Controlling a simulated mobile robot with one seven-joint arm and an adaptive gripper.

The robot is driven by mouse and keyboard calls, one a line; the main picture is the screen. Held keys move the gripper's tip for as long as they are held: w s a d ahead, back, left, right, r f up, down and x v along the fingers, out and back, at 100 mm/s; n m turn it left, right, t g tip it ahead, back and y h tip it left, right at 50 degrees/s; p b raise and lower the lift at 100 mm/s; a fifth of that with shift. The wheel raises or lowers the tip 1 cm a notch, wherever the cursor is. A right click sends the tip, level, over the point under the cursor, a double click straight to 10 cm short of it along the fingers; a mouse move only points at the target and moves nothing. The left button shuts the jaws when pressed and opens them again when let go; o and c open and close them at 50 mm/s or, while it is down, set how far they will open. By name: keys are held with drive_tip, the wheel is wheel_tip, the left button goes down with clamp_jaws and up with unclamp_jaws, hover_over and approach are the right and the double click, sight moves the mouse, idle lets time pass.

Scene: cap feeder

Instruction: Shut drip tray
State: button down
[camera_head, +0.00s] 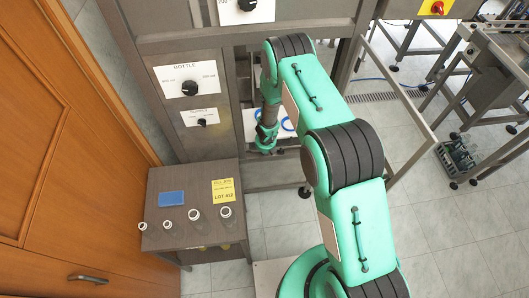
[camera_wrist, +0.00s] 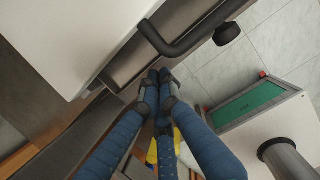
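In the wrist view, a grey-brown drawer-like front (camera_wrist: 125,62) with a black bar handle (camera_wrist: 185,42) lies just beyond my fingertips; it looks like the drip tray. I cannot tell how far it stands out. My gripper (camera_wrist: 160,88) has blue fingers with grey tips drawn together, with nothing seen between them. The tips are close below the handle; whether they touch the front I cannot tell. In the head view, my arm reaches down into the machine frame (camera_head: 222,100), and the tray is not clearly seen there.
A dark side table (camera_head: 160,185) with several small bottles, a blue pad (camera_head: 171,198) and a yellow label (camera_head: 223,190) stands left of my arm. An open door frame (camera_head: 405,120) stands to the right. A wooden door (camera_head: 60,150) is at far left. Tiled floor is clear at lower right.

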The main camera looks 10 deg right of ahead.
drive_tip(key=shift+s, duration=0.1)
drive_tip(key=s+r+b, duration=0.3)
drive_tip(key=s+r, duration=0.3)
drive_tip(key=r, duration=0.3)
drive_tip(key=shift+r, duration=0.3)
idle(0.4)
drive_tip(key=shift+d, duration=0.1)
drive_tip(key=s+d+n+t+h+b, duration=0.2)
drive_tip(key=s+d+n+t+b, duration=0.25)
drive_tip(key=d+n+b, duration=0.75)
drive_tip(key=s+a+f+n+t+y+b, duration=0.1)
drive_tip(key=s+f+n+t+y+b, duration=0.1)
drive_tip(key=s+f+n+b, duration=0.2)
drive_tip(key=shift+s+n+b, duration=0.5)
drive_tip(key=shift+s+n, duration=0.25)
drive_tip(key=shift+n, duration=0.55)
